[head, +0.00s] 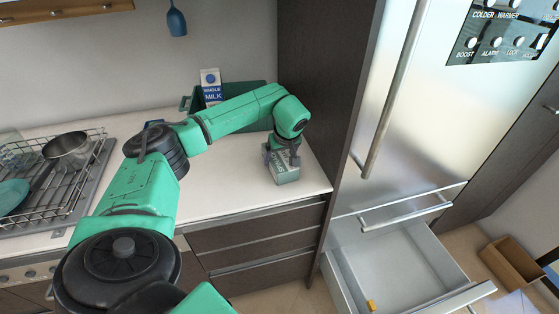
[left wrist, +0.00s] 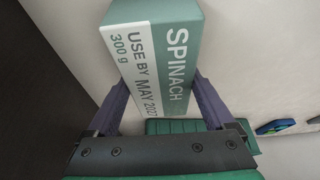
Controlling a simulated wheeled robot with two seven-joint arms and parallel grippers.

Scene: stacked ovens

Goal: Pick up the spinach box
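The spinach box (head: 285,174) is a small green and white carton near the right end of the white counter. It appears to rest on the counter. My left gripper (head: 282,153) reaches down over it from above. In the left wrist view the spinach box (left wrist: 155,65) sits between the two purple fingers of my left gripper (left wrist: 160,85). One finger lies along each side, very close to the box or touching it. I cannot tell whether they press on it. My right gripper is not in view.
A green crate (head: 258,122) with a milk carton (head: 210,87) stands by the wall. A dark tall panel (head: 330,70) and the fridge (head: 425,110) bound the right. A drawer (head: 405,270) stands open below.

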